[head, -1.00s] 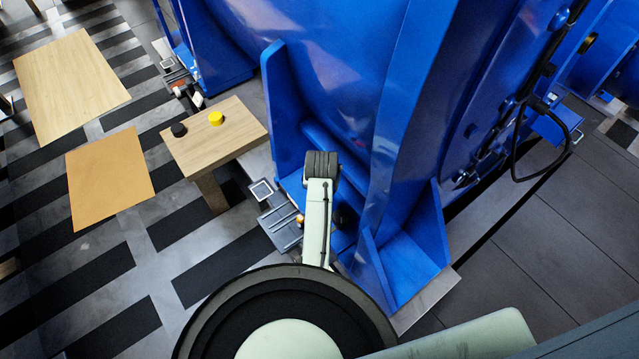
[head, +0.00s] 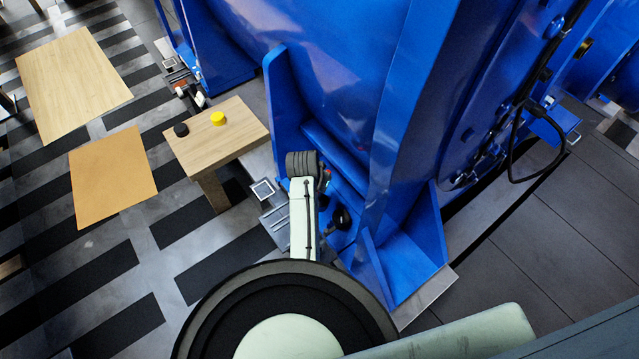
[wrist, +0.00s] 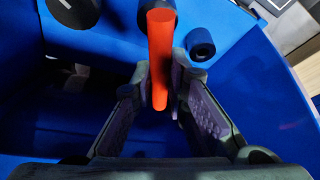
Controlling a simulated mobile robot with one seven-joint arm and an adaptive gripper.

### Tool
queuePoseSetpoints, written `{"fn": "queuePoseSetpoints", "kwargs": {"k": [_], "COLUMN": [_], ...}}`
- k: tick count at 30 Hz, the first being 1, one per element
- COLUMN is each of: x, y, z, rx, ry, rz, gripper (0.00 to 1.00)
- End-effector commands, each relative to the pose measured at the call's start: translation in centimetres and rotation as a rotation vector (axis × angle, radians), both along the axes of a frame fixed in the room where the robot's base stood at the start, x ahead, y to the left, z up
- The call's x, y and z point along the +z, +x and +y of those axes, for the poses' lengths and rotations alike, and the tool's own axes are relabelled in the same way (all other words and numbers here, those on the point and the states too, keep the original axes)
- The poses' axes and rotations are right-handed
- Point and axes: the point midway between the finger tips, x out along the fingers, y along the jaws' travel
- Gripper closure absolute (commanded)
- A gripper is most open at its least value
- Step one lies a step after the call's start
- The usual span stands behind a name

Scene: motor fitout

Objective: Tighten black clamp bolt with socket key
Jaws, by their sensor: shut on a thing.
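In the wrist view my gripper (wrist: 160,88) is shut on a red-orange rod, which looks like the handle of the socket key (wrist: 160,55). The rod stands between the two fingertips, and its socket end cannot be made out. A dark round bolt head (wrist: 200,43) sits on the blue surface just right of the rod. Another dark cylinder shows partly behind the rod's top, and a larger black one (wrist: 75,10) is at the upper left. Which is the clamp bolt I cannot tell. In the head view my arm's wrist covers most of the gripper beside the blue motor foot.
The large blue motor housing (head: 340,90) and its upright ribs (head: 285,110) stand close around my arm. A small wooden table (head: 225,145) with a black and a yellow piece (head: 218,118) is to the left. A dark round knob (head: 342,218) shows by the foot.

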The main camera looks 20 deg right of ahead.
Motion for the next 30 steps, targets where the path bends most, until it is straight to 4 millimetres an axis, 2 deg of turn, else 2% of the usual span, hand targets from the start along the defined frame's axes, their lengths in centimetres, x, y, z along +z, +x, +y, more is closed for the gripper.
{"fn": "queuePoseSetpoints", "kwargs": {"k": [3,11,18,27,30], "x": [0.14,0.12,0.12,0.07,0.11], "y": [0.14,0.15,0.26,0.19,0.33], "z": [0.03,0.05,0.13,0.11,0.21], "rx": [-0.055,-0.069,-0.273,-0.306,-0.369], "ry": [-0.001,0.0,0.0,0.0,-0.001], "rz": [-0.004,-0.004,-0.003,-0.002,-0.003], "gripper": [1.0,1.0,1.0,1.0,1.0]}}
